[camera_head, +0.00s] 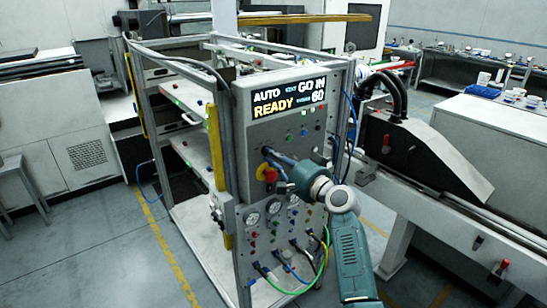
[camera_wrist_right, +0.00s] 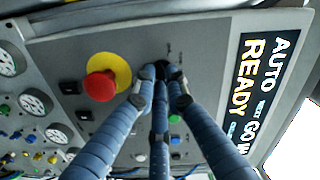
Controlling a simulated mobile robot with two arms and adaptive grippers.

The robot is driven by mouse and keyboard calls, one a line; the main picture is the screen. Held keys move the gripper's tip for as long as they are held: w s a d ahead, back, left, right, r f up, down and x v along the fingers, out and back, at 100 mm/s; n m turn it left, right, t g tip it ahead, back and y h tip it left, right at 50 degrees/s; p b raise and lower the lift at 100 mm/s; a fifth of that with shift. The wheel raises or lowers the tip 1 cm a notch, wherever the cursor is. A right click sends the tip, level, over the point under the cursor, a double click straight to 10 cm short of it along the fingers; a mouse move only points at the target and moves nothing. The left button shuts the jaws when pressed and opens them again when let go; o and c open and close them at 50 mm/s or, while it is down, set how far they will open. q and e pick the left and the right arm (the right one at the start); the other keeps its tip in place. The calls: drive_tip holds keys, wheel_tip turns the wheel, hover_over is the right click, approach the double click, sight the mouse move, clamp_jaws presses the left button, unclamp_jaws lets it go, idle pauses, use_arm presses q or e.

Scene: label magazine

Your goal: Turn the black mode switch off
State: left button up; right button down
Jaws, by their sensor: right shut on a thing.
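The black mode switch (camera_wrist_right: 172,70) is on the grey control panel, between the red stop button and the display. It is mostly hidden behind my fingertips. My right gripper (camera_head: 270,156) reaches the panel from the lower right in the head view. In the right wrist view its blue fingers (camera_wrist_right: 162,76) are closed around the switch. The switch's exact angle cannot be told. My left gripper is not in view.
The red stop button (camera_wrist_right: 100,85) on its yellow plate sits close beside my fingers. The display (camera_head: 288,99) above reads AUTO and READY. Gauges (camera_head: 273,206) and cables are lower on the panel. A machine with a black cover (camera_head: 425,155) stands at right.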

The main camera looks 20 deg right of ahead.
drive_tip(key=shift+d+r+n+b, duration=0.15)
drive_tip(key=shift+n+b, duration=1.5)
drive_tip(key=shift+n, duration=2.8)
drive_tip(key=shift+a+r+n+b, duration=0.15)
drive_tip(key=shift+n+b, duration=1.55)
drive_tip(key=shift+n, duration=2.8)
drive_tip(key=shift+d+r+n+b, duration=0.15)
drive_tip(key=shift+n+b, duration=1.5)
drive_tip(key=shift+n, duration=3.1)
